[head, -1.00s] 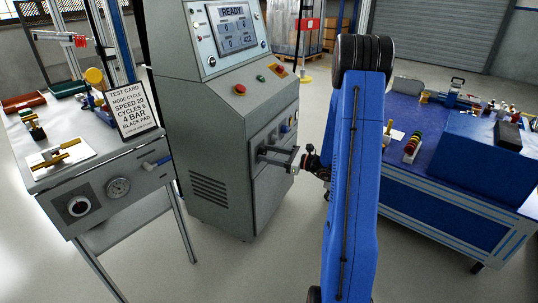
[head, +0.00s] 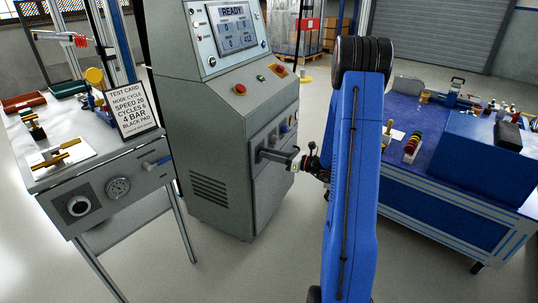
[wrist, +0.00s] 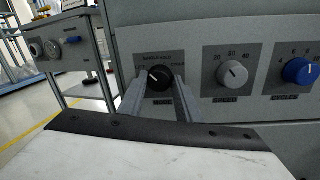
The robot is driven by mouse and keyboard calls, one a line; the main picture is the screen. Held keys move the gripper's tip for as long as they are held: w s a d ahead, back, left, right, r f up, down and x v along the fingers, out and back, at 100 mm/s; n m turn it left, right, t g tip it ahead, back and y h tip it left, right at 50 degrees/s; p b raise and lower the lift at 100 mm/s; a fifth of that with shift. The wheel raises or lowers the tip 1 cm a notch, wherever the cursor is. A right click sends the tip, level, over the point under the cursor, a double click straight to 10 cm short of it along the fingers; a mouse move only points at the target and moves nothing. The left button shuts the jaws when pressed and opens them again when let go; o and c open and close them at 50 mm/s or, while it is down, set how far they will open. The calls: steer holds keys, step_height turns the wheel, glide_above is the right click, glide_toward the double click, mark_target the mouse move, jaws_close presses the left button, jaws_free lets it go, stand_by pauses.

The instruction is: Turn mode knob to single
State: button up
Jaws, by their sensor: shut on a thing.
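The black mode knob (wrist: 160,77) is on the grey front panel of the cabinet (head: 220,120). Its white pointer line tilts to the upper left; the labels around it are too small to read surely. My gripper (wrist: 160,84) is shut on the mode knob, one finger at each side of it. In the head view my gripper (head: 264,154) reaches the cabinet front from the right, and its fingers hide the knob there.
A grey speed-type knob (wrist: 232,74) and a blue knob (wrist: 299,71) sit right of the mode knob. The test card (head: 131,109) stands on the left bench, reading "MODE CYCLE". The cabinet screen (head: 238,27) shows "READY". A blue workbench (head: 440,190) stands at right.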

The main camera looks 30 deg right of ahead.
steer(key=shift+f+m, duration=0.1)
steer(key=shift+m, duration=2.1)
steer(key=o, duration=1)
steer(key=shift+o, duration=0.2)
steer(key=shift+s, duration=0.1)
steer(key=v, duration=1.7)
steer(key=shift+s+f, duration=0.2)
steer(key=shift+f, duration=0.1)
